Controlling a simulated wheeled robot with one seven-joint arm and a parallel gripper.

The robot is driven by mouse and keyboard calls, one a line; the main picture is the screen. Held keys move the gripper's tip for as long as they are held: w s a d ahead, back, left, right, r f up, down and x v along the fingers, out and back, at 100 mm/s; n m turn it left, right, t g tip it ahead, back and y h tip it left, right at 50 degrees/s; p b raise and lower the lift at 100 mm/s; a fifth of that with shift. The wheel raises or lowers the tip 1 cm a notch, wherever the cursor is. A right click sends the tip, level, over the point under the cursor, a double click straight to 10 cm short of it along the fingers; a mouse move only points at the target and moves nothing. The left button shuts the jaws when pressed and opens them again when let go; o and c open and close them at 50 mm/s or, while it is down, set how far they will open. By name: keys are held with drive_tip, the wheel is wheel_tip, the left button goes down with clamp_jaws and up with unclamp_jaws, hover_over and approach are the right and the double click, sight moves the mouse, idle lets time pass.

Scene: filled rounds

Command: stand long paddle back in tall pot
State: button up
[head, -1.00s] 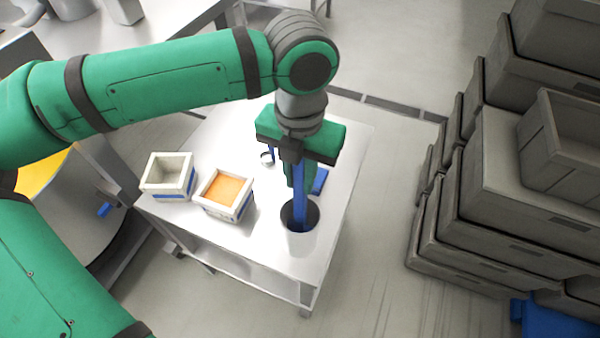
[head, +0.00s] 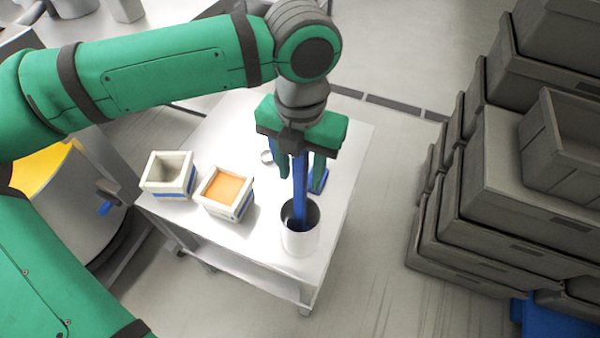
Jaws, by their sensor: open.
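The long paddle (head: 300,190) is blue and stands with its lower end inside the tall pot (head: 300,241). Its upper end reaches up between the fingers of my gripper (head: 302,178). The tall pot is a white-grey cylinder with a dark inside, at the front right of the table. My gripper is green, points down above the pot, and is open, with a finger on each side of the paddle. The paddle's top is hidden by the gripper body, and its bottom is hidden inside the pot.
Two square white boxes stand left of the pot on the white table (head: 225,130): one looks empty (head: 168,188), one holds orange filling (head: 240,208). Grey crates (head: 480,210) are stacked at right.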

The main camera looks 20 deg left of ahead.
wheel_tip(320, 180, up, 9)
drive_tip(key=shift+s, duration=0.15)
drive_tip(key=shift+r, duration=0.15)
idle(0.6)
drive_tip(key=shift+a, duration=0.1)
